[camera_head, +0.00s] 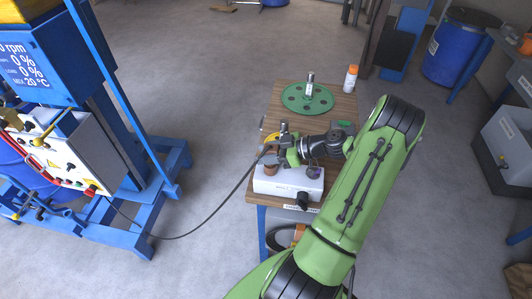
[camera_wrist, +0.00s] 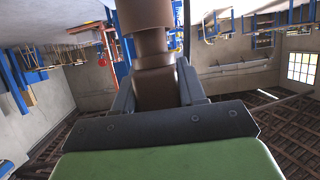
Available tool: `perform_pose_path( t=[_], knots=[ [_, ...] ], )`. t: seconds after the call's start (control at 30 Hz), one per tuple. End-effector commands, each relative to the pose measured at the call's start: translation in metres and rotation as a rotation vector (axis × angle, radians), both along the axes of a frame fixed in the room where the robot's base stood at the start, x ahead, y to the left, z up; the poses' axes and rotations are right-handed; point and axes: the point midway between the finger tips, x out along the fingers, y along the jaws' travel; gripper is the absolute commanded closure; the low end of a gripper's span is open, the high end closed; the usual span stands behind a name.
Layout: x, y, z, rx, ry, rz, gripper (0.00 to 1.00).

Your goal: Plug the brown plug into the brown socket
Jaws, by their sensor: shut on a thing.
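My gripper (camera_head: 271,155) is above the left back part of a white box (camera_head: 288,186) on the wooden table. In the wrist view the gripper (camera_wrist: 158,85) is shut on the brown plug (camera_wrist: 148,45), a stepped brown cylinder between the two fingers. A dark cable (camera_head: 228,202) runs from the blue machine to the gripper. A brown round piece (camera_head: 271,169) shows just below the fingers at the box; I cannot tell whether it is the socket or part of the plug.
The blue machine (camera_head: 125,110) with its grey panel stands at the left. On the table (camera_head: 282,97) are a green disc (camera_head: 306,103) with holes and an orange-capped white bottle (camera_head: 350,79). The floor between machine and table is clear except for the cable.

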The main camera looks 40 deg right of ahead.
Motion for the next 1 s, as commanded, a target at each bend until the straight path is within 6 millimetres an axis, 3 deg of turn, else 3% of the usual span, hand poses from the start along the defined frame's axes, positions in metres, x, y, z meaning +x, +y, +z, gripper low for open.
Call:
perform_pose_path(
  t=[0.73,0.77,0.93,1.0],
  knots=[
    [0.000,0.000,-0.018,0.000,0.000,0.000,0.94],
    [0.000,0.000,-0.018,0.000,0.000,0.000,0.58],
    [0.000,0.000,-0.017,0.000,0.000,0.000,0.32],
    [0.000,0.000,-0.017,0.000,0.000,0.000,0.30]
  ],
)
